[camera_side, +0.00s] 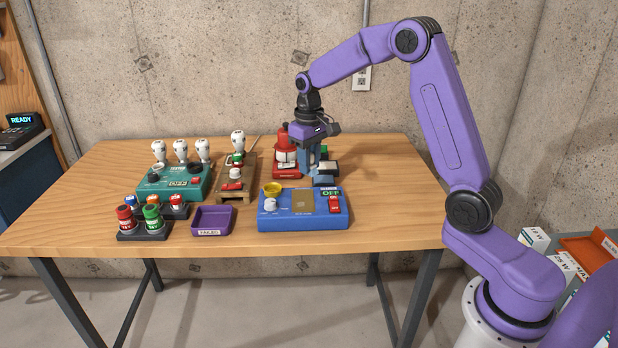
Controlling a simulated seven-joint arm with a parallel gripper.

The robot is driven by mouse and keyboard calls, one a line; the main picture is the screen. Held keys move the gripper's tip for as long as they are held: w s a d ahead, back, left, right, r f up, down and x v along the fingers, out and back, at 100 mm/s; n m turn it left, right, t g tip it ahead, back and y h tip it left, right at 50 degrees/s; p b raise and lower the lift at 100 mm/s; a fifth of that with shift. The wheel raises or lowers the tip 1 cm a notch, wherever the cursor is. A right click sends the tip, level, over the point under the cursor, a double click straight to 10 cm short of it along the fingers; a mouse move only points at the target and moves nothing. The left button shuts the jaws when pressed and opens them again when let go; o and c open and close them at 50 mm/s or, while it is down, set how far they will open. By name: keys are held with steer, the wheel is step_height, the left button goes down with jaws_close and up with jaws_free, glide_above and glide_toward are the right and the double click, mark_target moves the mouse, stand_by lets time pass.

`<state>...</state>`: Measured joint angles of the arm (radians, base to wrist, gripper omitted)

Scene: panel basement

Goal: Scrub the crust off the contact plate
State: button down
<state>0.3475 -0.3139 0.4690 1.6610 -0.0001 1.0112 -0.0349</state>
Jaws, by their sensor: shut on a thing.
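A tan, rough-looking contact plate (303,200) sits in the top of a blue box (285,222) near the front of the table. The box also carries a yellow ring, a pale knob, a green OFF display and a red switch. My gripper (309,163) points down behind the box, above and behind the plate and apart from it. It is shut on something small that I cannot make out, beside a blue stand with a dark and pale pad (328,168). The fingertips blend into the stand, so contact there is unclear.
A red device (286,168) stands just left of my gripper. Further left are a wooden stand (236,180), a green tester box (172,184) with white bulbs behind, a purple FAILED tray (212,220) and a rack of coloured cylinders (143,222). The table's right side is clear.

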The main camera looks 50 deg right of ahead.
glide_above(291, 206)
steer(key=shift+f, duration=3.6)
steer(key=shift+s+d+f, duration=0.45)
steer(key=shift+d+f, duration=0.05)
steer(key=shift+f, duration=0.05)
steer(key=shift+s+d, duration=0.9)
steer(key=shift+s, duration=0.1)
steer(key=shift+w+a, duration=1.4)
steer(key=shift+w, duration=0.05)
step_height(291, 206, up, 8)
steer(key=shift+d, duration=0.1)
